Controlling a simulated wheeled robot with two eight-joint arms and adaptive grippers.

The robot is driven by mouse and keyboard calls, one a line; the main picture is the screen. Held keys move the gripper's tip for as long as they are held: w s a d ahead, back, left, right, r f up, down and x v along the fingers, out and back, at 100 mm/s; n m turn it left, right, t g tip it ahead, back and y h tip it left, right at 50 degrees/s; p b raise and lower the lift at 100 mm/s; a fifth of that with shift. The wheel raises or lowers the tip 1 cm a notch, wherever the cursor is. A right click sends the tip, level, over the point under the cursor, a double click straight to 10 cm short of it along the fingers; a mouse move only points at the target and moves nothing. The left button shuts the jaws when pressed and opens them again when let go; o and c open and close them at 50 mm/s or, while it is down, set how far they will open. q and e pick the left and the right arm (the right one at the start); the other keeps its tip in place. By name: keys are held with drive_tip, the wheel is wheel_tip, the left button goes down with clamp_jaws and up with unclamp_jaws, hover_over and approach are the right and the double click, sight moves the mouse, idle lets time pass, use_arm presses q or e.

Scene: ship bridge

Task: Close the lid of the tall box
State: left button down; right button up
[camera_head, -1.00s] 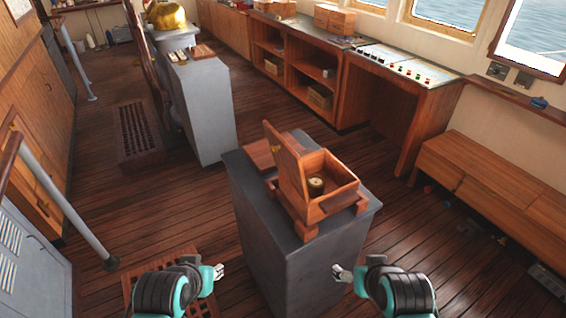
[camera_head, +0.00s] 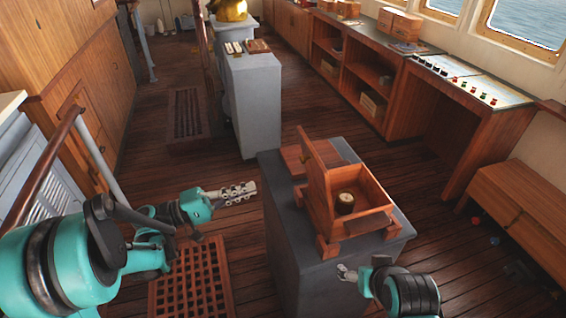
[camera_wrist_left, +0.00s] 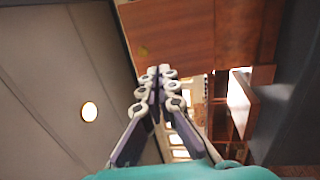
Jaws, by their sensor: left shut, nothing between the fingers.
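The tall box (camera_head: 362,222) is a reddish wooden box on wooden feet on a grey pedestal. Its lid (camera_head: 317,195) stands open, nearly upright, along the box's left side, with a small brass piece near its top. My left gripper (camera_head: 252,188) is shut and empty, left of the lid and apart from it, pointing toward it. In the left wrist view the shut fingers (camera_wrist_left: 160,72) show before a wooden panel (camera_wrist_left: 180,35) that looks like the lid. My right gripper (camera_head: 345,272) is low beside the pedestal's front; its opening is too small to judge.
A small round brass-topped item (camera_head: 345,203) sits inside the box. The grey pedestal (camera_head: 290,235) bears a flat wooden piece (camera_head: 298,158) behind the lid. A grey cabinet (camera_head: 253,105) stands farther back. A wooden floor grating (camera_head: 190,285) lies under my left arm.

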use_arm(q)
drive_tip(key=a+h, duration=0.1)
drive_tip(key=a, duration=0.1)
drive_tip(key=b, duration=0.2)
approach(309, 149)
drive_tip(key=d, duration=0.1)
drive_tip(key=w+d+f, duration=0.1)
drive_tip(key=d, duration=0.1)
drive_tip(key=d+f, duration=0.1)
drive_tip(key=shift+w+d, duration=0.25)
drive_tip(key=shift+w, duration=0.1)
drive_tip(key=d+r+y+p, duration=0.1)
drive_tip(key=d+p, duration=0.1)
drive_tip(key=p, duration=0.1)
drive_tip(key=w+d+r+g+y+p, duration=0.1)
drive_tip(key=d+y+p, duration=0.1)
drive_tip(key=p, duration=0.1)
drive_tip(key=w+d+r+y+p, duration=0.1)
drive_tip(key=d+r+p, duration=0.1)
drive_tip(key=p, duration=0.2)
drive_tip(key=shift+d+y, duration=0.3)
drive_tip(key=w+d+f+g+y+p, duration=0.2)
drive_tip(key=d+f+y, duration=0.3)
drive_tip(key=d, duration=0.3)
drive_tip(key=w+d+f+g+y+p, duration=0.2)
drive_tip(key=d+f+y+p, duration=0.3)
drive_tip(key=d+y, duration=0.3)
drive_tip(key=shift+w+d+f+g, duration=0.3)
drive_tip(key=shift+w+d+f, duration=0.15)
drive_tip(key=shift+w+d, duration=0.3)
